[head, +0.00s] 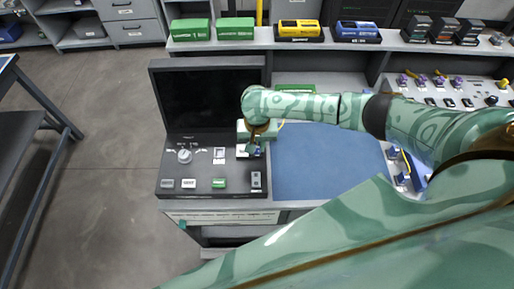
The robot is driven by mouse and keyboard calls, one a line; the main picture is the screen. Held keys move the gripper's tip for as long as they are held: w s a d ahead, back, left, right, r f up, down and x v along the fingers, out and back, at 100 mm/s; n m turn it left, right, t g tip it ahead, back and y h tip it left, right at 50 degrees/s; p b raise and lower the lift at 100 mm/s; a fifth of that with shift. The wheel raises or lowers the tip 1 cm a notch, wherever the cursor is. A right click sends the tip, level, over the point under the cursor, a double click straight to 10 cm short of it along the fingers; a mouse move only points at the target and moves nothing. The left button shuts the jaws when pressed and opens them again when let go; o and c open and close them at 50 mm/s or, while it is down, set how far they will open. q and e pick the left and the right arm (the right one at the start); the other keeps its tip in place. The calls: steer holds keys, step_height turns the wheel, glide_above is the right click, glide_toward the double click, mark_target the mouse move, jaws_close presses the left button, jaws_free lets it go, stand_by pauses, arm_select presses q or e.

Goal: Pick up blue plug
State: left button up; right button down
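My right gripper (252,150) is over the right side of the grey console, pointing down. A small dark blue piece shows at its fingertips, but it is too small to tell whether it is a plug or whether the fingers are shut on it. Small blue plug-like pieces (393,153) stand at the right edge of the blue mat, partly hidden by my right arm. My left gripper is not in view.
The grey console (172,203) has a dark screen (208,95), a knob (184,156) and several buttons. The blue mat (325,165) is bare. Green, yellow and blue boxes (300,31) line the back shelf. A panel with purple-topped parts (440,82) is at the right.

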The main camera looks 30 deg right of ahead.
steer(key=shift+r, duration=0.1)
step_height(320, 180, up, 3)
steer(key=shift+f+p, duration=0.1)
steer(key=shift+p, duration=0.8)
steer(key=a+r, duration=0.1)
steer(key=r, duration=0.1)
steer(key=w+a+r+p, duration=0.1)
steer(key=r, duration=0.1)
steer(key=w+a+r+p, duration=0.1)
steer(key=a+r, duration=0.1)
steer(key=shift+w, duration=0.15)
steer(key=w+a+r, duration=0.4)
steer(key=a, duration=0.4)
steer(key=shift+w, duration=0.35)
